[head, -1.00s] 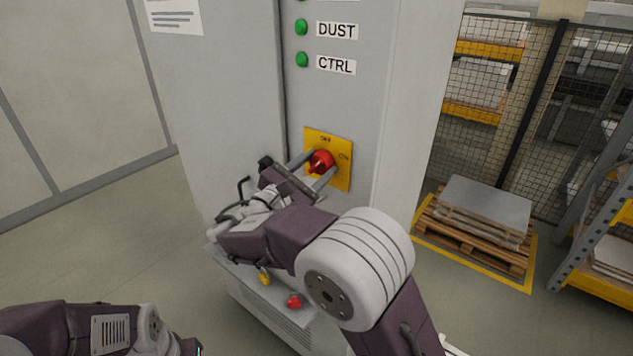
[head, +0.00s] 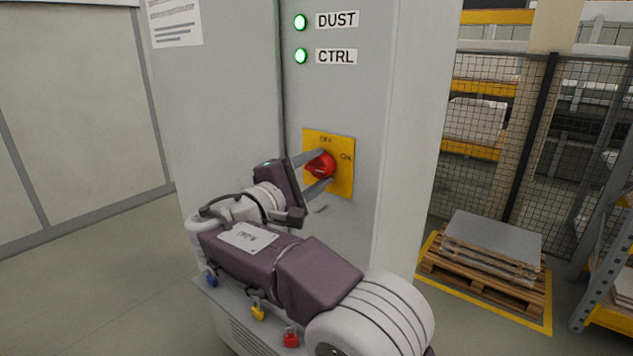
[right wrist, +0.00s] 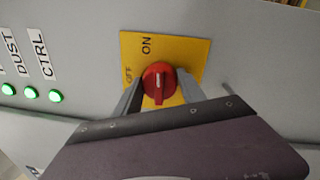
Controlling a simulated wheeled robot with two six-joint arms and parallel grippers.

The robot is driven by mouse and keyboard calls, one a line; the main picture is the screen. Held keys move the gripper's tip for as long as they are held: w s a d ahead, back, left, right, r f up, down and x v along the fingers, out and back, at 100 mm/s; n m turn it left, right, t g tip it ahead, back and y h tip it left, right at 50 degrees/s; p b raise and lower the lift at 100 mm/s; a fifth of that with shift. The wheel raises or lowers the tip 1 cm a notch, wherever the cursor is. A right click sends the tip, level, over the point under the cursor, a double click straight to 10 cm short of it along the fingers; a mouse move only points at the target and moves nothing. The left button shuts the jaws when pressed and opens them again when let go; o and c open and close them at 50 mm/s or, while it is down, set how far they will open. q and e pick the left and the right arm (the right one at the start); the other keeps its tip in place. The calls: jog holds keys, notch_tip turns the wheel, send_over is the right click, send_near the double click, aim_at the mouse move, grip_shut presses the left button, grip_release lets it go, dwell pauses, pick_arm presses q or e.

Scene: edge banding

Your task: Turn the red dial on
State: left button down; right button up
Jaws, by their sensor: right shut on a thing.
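The red dial (head: 320,164) sits on a yellow plate (head: 342,183) on the front of the grey cabinet. OFF is printed above it and ON to its right in the head view. It also shows in the right wrist view, as a red knob (right wrist: 159,78) whose raised grip runs roughly in line with the ON label. My right gripper (head: 323,170) is shut on the dial, one finger on each side. The fingers also show in the right wrist view (right wrist: 161,92). My left gripper is not in view.
Lit green lamps labelled DUST (head: 300,22) and CTRL (head: 301,56) are above the plate. A loaded pallet (head: 487,270) and mesh fence (head: 505,130) stand right. The floor at left is clear.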

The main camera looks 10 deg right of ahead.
jog(key=shift+m+b, duration=0.35)
jog(key=shift+m, duration=0.25)
jog(key=o, duration=1.4)
jog(key=shift+c, duration=0.2)
jog(key=v, duration=0.8)
jog(key=shift+s+a+b, duration=0.25)
jog(key=shift+a+b, duration=0.1)
jog(key=shift+b, duration=0.05)
jog(key=shift+f, duration=0.1)
